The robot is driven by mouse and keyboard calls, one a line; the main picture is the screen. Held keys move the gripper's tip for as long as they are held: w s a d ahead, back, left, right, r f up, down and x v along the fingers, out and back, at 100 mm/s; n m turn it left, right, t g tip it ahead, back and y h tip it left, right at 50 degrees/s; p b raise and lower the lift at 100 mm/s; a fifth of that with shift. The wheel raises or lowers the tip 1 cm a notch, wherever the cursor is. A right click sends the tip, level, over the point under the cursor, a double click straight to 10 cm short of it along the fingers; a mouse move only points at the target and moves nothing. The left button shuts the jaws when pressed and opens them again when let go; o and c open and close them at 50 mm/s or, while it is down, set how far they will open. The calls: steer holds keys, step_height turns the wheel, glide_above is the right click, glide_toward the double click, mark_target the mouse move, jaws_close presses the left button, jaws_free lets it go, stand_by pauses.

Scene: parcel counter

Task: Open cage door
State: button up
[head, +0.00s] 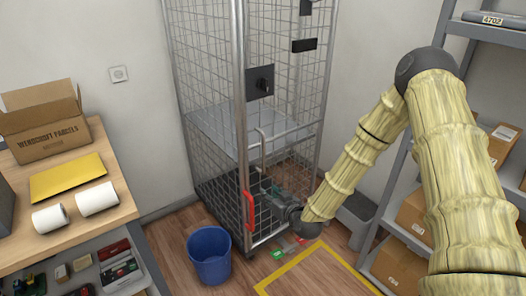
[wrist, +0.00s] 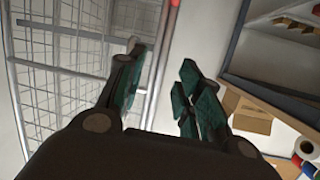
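The wire mesh cage (head: 240,110) stands against the wall in the middle of the head view. A dark latch plate (head: 259,82) and a red handle (head: 248,212) are on its near side. I cannot tell for sure whether the door is fully closed. My gripper (head: 262,192) is low by the cage, just right of the red handle, partly hidden among bars and mesh. A cage post (wrist: 157,60) runs by the left finger, and a bit of red (wrist: 174,3) shows at the top.
A blue bucket (head: 209,254) stands on the floor just left of the red handle. A wooden counter (head: 118,211) with a parcel box (head: 45,125) is at left. Grey shelving (head: 420,130) with boxes is at right. Yellow tape (head: 292,266) marks the floor in front.

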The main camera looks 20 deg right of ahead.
mark_target(264, 149)
steer(key=w+d+r+t, duration=0.35)
steer(key=w+r, duration=0.25)
steer(key=r, duration=0.3)
steer(key=w, duration=0.3)
steer(key=w+p, duration=0.1)
steer(key=w, duration=0.3)
steer(key=w+a, duration=0.1)
steer(key=w, duration=0.2)
steer(key=shift+w, duration=0.35)
jaws_close()
